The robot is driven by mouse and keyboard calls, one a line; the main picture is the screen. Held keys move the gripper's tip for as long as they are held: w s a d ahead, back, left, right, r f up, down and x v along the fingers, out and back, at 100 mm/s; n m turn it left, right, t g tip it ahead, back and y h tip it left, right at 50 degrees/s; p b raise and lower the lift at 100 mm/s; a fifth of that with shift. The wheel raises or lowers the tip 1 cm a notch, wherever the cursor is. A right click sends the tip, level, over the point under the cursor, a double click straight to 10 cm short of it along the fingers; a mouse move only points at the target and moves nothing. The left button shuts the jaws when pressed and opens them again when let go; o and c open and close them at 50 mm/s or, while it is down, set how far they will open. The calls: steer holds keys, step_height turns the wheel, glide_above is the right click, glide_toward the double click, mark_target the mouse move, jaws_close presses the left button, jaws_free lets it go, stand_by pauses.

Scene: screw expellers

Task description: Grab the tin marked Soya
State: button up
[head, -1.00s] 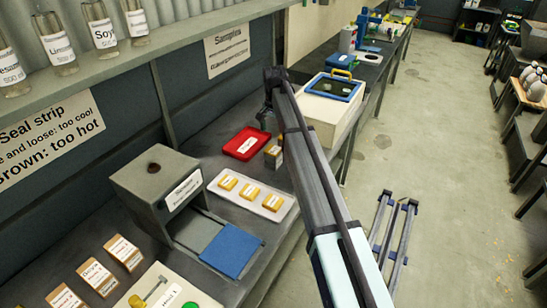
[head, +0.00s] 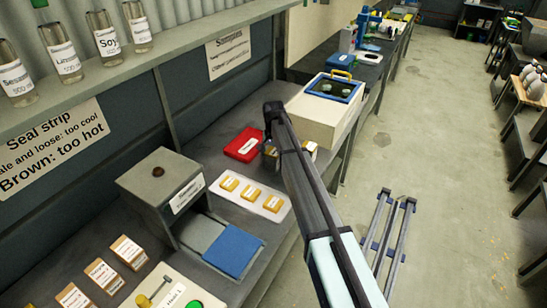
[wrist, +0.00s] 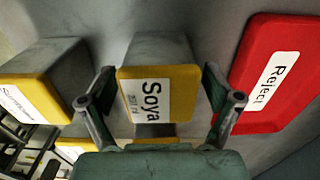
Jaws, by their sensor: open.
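The tin marked Soya (wrist: 158,92) has a grey body, a yellow top face and a white label. In the wrist view it is in the middle, between the two spread fingers of my gripper (wrist: 160,101). A gap shows on each side, and neither finger visibly touches it. In the head view my arm's end is over the bench beside the red tray (head: 243,145); the arm partly hides the small tins there, and their labels are too small to read.
The red tray, labelled Reject in the wrist view (wrist: 268,80), is close to the right finger. Another yellow-topped tin (wrist: 32,98) is close on the left. A white tray (head: 225,197) holds three yellow pieces. A white box with a blue rim (head: 318,110) stands behind.

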steer(key=shift+f, duration=0.5)
steer(key=c, duration=1.5)
steer(key=shift+r, duration=0.1)
